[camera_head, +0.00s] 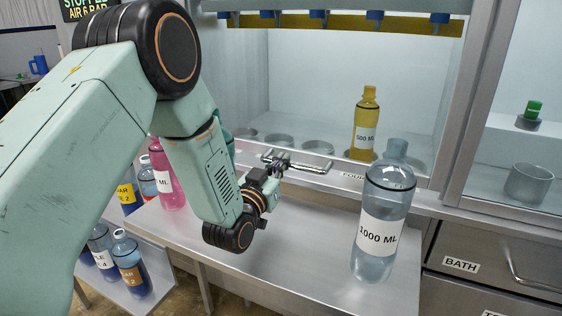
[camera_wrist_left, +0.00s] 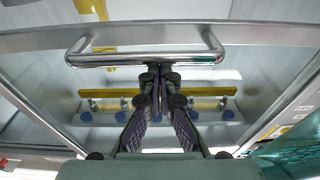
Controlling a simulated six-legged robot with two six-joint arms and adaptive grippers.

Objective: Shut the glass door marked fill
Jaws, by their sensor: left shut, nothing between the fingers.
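The glass door's U-shaped metal handle (camera_head: 303,163) stands in front of the middle bay in the head view. In the left wrist view the handle (camera_wrist_left: 195,59) sits on a metal frame bar, with glass (camera_wrist_left: 215,125) beyond. My left gripper (camera_head: 275,166) is shut and empty, close to the handle's left part in the head view. In the wrist view its fingertips (camera_wrist_left: 160,72) are beside the handle's bar; I cannot tell whether they touch. No "fill" marking is readable, and how far the door is open is unclear. My right gripper is not in view.
A yellow bottle (camera_head: 365,125) stands behind, in the bay. A pink bottle (camera_head: 167,180) is at left, partly behind my arm. A yellow rail (camera_head: 340,22) with blue nozzles hangs above.

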